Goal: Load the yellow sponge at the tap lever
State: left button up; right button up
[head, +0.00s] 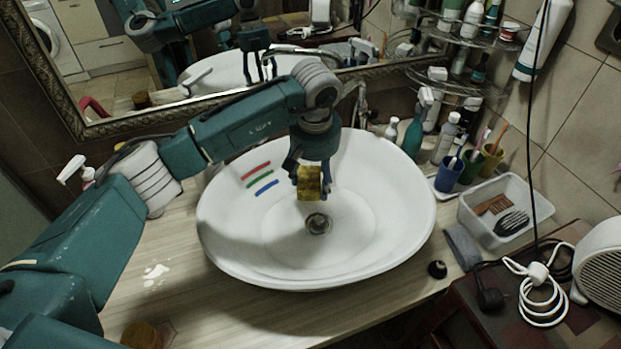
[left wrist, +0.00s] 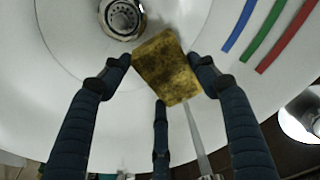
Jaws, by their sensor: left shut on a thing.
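The yellow sponge (head: 310,182) is held over the white basin (head: 235,235), above and just behind the drain. My left gripper (head: 311,176) is shut on it from above, its fingers around the sponge's sides. In the left wrist view the sponge (left wrist: 168,68) has dark stains and sits tilted between the fingers of my left gripper (left wrist: 160,70). The tap (head: 360,108) stands at the back of the basin, partly hidden behind my left arm; its lever cannot be made out clearly. My right gripper is not in view.
Red, green and blue strips (head: 262,187) mark the basin's left inner wall. Bottles and cups (head: 448,173) stand close to its right side, with a clear bin (head: 507,213) beyond. A mirror (head: 180,85) hangs behind. The counter's front left is mostly clear.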

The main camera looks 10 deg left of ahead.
pick_arm(q)
jog(key=shift+s+d, duration=0.25)
jog(key=shift+s, duration=0.95)
jog(key=shift+s+d, duration=0.25)
jog(key=shift+s, duration=0.95)
jog(key=shift+s+d, duration=0.25)
jog(key=shift+s, duration=0.95)
jog(key=shift+s+d+r, duration=0.2)
jog(key=shift+s+r, duration=0.3)
jog(key=s+r, duration=0.1)
jog(key=s, duration=0.1)
jog(key=s+r+p, duration=0.1)
jog(key=s+r, duration=0.1)
jog(key=shift+d, duration=0.4)
jog(key=shift+w, duration=0.1)
